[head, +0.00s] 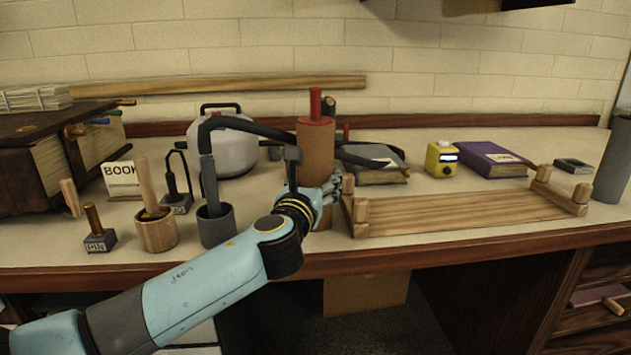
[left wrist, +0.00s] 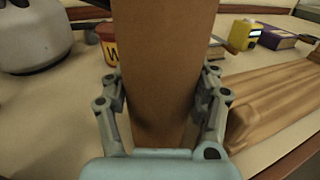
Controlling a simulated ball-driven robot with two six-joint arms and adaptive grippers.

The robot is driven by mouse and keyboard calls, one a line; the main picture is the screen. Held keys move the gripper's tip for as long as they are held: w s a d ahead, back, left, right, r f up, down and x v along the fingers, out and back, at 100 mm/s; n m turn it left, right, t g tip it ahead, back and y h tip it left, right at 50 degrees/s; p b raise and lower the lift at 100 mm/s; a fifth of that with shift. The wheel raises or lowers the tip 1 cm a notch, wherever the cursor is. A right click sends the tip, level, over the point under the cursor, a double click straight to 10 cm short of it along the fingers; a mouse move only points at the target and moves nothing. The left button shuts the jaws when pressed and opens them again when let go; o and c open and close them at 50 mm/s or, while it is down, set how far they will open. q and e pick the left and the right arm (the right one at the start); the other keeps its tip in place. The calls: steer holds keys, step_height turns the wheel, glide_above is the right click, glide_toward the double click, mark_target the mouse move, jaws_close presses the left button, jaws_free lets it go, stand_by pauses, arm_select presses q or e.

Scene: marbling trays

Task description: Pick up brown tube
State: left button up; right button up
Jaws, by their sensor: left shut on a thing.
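The brown tube (head: 316,148) stands upright near the front edge of the table, with a red cap and red knob on top. My left gripper (head: 321,190) is shut on its lower part, reaching in from the left. In the left wrist view the tube (left wrist: 155,70) fills the middle, and the fingers of my left gripper (left wrist: 160,110) close on it from both sides. Its lower end is partly hidden by the gripper, and I cannot tell whether it touches the table. My right gripper is not in view.
A wooden tray frame (head: 440,214) lies close on the right. A yellow device (head: 440,158) and a purple book (head: 492,160) are behind it. A grey cup (head: 217,228), a wooden cup (head: 157,232) and a stamp (head: 100,240) stand left. A pale pot (head: 225,150) is behind.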

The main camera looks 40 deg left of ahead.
arm_select(q)
steer(key=shift+r, duration=0.1)
steer(key=shift+r, duration=0.1)
steer(key=shift+r+p, duration=1.05)
steer(key=shift+r, duration=0.7)
steer(key=b, duration=0.1)
glide_toward(312, 167)
steer(key=v, duration=0.4)
steer(key=shift+s+d+f, duration=0.15)
steer(key=shift+s+f, duration=0.15)
steer(key=shift+s, duration=0.1)
